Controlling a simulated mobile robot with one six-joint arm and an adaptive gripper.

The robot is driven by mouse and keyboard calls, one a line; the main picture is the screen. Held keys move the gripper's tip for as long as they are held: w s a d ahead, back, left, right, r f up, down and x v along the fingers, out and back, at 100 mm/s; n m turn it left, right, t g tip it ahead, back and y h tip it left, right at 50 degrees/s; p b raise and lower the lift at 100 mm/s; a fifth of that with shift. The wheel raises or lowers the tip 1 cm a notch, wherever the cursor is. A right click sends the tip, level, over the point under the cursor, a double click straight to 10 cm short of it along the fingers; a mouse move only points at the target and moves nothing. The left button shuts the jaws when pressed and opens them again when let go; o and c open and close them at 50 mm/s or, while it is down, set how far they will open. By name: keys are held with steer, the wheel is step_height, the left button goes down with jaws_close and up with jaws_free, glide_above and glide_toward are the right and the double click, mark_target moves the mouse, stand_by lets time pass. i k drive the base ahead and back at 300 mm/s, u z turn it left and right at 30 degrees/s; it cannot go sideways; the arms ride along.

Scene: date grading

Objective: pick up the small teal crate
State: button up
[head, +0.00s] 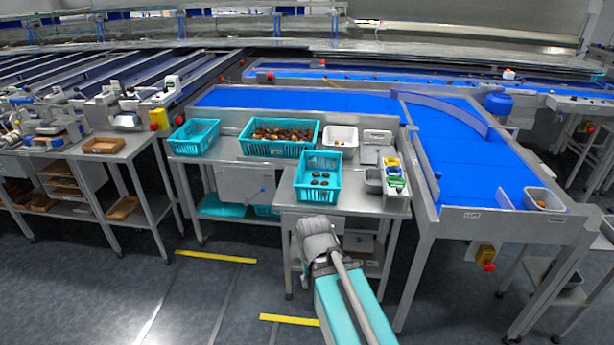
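Three teal crates stand on the steel tables. A smaller teal crate (317,195) sits nearest me on the front table, with several brown dates on its floor. Another smaller teal crate (195,149) stands at the left of the back table and looks empty. Between and behind them is a larger teal crate (272,149) full of dates. I cannot tell which of the two smaller ones the task names. My arm, with teal and grey links, rises at the bottom centre, in front of the front table. My gripper does not show, and no crate is seen held.
A blue conveyor (455,150) runs along the right. Dark floor is open at lower left.

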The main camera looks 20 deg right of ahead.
mark_target(305, 193)
steer(key=u, duration=0.1)
steer(key=i, duration=1.3)
steer(key=z, duration=0.85)
